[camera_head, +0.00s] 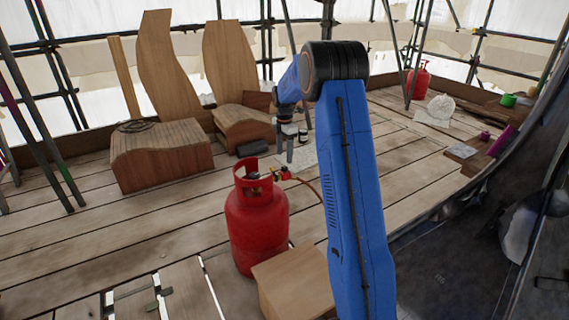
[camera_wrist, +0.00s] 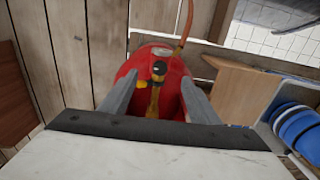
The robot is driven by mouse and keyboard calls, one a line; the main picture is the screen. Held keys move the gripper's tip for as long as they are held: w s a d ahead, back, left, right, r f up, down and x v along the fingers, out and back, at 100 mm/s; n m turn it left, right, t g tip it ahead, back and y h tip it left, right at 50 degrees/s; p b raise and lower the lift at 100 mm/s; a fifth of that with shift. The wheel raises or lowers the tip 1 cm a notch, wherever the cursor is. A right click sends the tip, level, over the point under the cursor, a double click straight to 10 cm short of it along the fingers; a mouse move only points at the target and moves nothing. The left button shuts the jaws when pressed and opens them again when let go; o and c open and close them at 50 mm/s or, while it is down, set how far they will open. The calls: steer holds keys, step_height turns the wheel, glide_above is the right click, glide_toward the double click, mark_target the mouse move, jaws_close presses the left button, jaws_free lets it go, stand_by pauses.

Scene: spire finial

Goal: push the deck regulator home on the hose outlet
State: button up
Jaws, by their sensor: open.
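A red gas cylinder (camera_head: 257,222) stands upright on the plank deck, with a collar around its top. A brass-coloured fitting (camera_head: 266,175) sits at the collar, and a small red and dark part, apparently the regulator (camera_head: 285,173), is beside it with an orange-red hose (camera_head: 311,186) leading right. In the wrist view, a black-topped yellow fitting (camera_wrist: 157,83) is over the red cylinder top (camera_wrist: 141,78). I cannot tell whether the regulator is fully seated. My gripper (camera_head: 288,157) points down above the fitting; its open fingers (camera_wrist: 158,82) appear either side of it, with no grip visible.
A wooden box (camera_head: 293,285) stands right of the cylinder's base. A curved-top wooden block (camera_head: 160,160) and tall shaped boards (camera_head: 165,70) are behind left. Another red cylinder (camera_head: 419,82) stands far right. Deck boards between are mostly clear, with gaps at the front left.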

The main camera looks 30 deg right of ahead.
step_height(320, 180, up, 9)
stand_by(0.3)
stand_by(0.5)
steer(key=s+a+r+m+t, duration=0.1)
steer(key=s+a+r+m, duration=0.3)
steer(key=s, duration=0.4)
steer(key=s+a+r+m, duration=0.2)
steer(key=s+a+r, duration=0.3)
steer(key=s, duration=0.3)
steer(key=s+a+r+m+t, duration=0.1)
steer(key=s+a+r+m, duration=0.3)
steer(key=s, duration=0.4)
steer(key=s+a+f+m+t, duration=0.1)
steer(key=s+a+f+m, duration=0.1)
steer(key=s, duration=0.7)
steer(key=s+a+f+m+t, duration=0.1)
steer(key=s+a+f+m, duration=0.2)
steer(key=s, duration=0.7)
steer(key=s+a+f+m, duration=0.2)
steer(key=s+a+m, duration=0.1)
steer(key=s, duration=0.6)
steer(key=shift+s+f+t, duration=0.25)
steer(key=shift+f+t, duration=0.15)
